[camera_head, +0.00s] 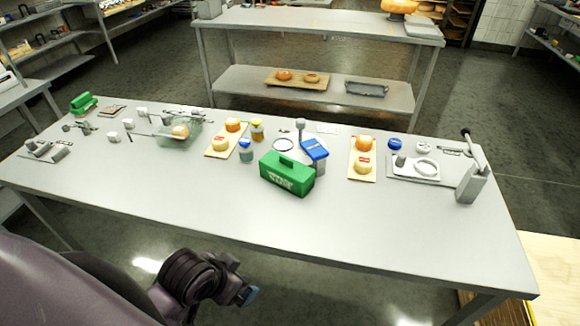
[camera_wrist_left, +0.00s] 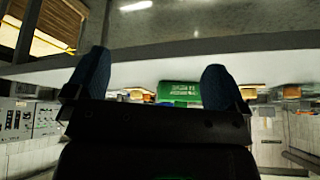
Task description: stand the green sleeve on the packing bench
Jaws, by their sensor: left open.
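A green box-shaped piece with white print and a raised grip-like part on top (camera_head: 287,173), which looks like the green sleeve, lies lengthwise on the near grey bench (camera_head: 180,185), close to its middle. It also shows in the left wrist view between the fingers (camera_wrist_left: 180,92), some way off. A smaller green object (camera_head: 83,102) is at the bench's far left corner. My left gripper (camera_head: 247,293) is low in front of the bench's front edge, apart from the green piece. Its two blue fingers are spread and empty in the left wrist view (camera_wrist_left: 157,85). My right gripper is not visible.
A blue-lidded container (camera_head: 315,152) stands right behind the green piece. Boards with orange and yellow cheeses (camera_head: 229,140) (camera_head: 363,158) and a clear tray (camera_head: 178,130) lie behind. A grey stand (camera_head: 472,183) is at the right. The bench's front strip is clear. Another bench (camera_head: 320,22) stands behind.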

